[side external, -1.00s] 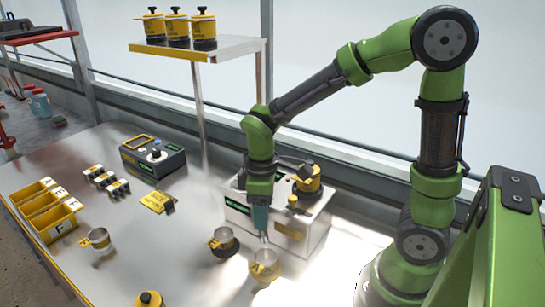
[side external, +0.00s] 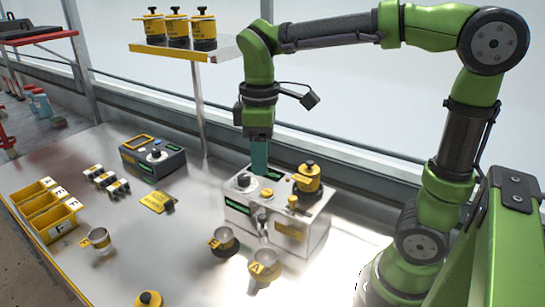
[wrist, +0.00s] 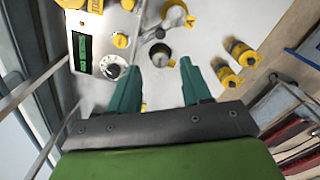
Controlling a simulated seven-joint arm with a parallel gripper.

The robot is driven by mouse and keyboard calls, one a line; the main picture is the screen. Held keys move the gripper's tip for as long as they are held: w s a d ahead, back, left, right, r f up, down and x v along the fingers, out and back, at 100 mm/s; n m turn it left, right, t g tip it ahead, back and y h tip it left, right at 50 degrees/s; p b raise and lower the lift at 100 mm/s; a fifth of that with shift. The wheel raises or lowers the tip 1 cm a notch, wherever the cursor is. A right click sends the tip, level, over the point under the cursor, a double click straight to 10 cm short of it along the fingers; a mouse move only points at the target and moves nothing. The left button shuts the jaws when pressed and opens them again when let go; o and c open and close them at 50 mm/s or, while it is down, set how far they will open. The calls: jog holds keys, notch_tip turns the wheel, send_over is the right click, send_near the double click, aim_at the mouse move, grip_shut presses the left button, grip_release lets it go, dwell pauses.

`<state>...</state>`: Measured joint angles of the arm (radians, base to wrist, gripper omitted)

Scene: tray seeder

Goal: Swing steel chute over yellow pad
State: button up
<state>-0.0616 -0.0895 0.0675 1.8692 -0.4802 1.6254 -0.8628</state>
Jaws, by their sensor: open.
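A short steel spout (side external: 262,225), which looks like the chute, sticks out from the front of the white seeder box (side external: 235,212), just above cup A (side external: 265,268). In the wrist view the spout (wrist: 152,34) points toward the cups. A flat yellow piece (side external: 155,201) lies on the table left of the box; I cannot tell if it is the yellow pad. My gripper (side external: 259,172) hangs above the box, behind the spout and apart from it. Its teal fingers (wrist: 162,70) are open and empty in the wrist view.
The box carries a dial (side external: 243,181), a yellow knob (side external: 293,201) and a yellow hopper (side external: 308,178). Cup B (side external: 223,241) stands left of cup A. Yellow bins (side external: 47,207) and a grey control unit (side external: 153,158) stand left. A shelf (side external: 215,50) holds yellow canisters.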

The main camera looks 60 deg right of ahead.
jog(key=shift+r, duration=1.4)
jog(key=s+f+m+t+y, duration=0.2)
jog(key=s+f+m+t, duration=0.2)
jog(key=s+m+t, duration=0.3)
jog(key=m, duration=0.2)
jog(key=shift+d+f+m, duration=0.15)
jog(key=shift+d+m, duration=0.25)
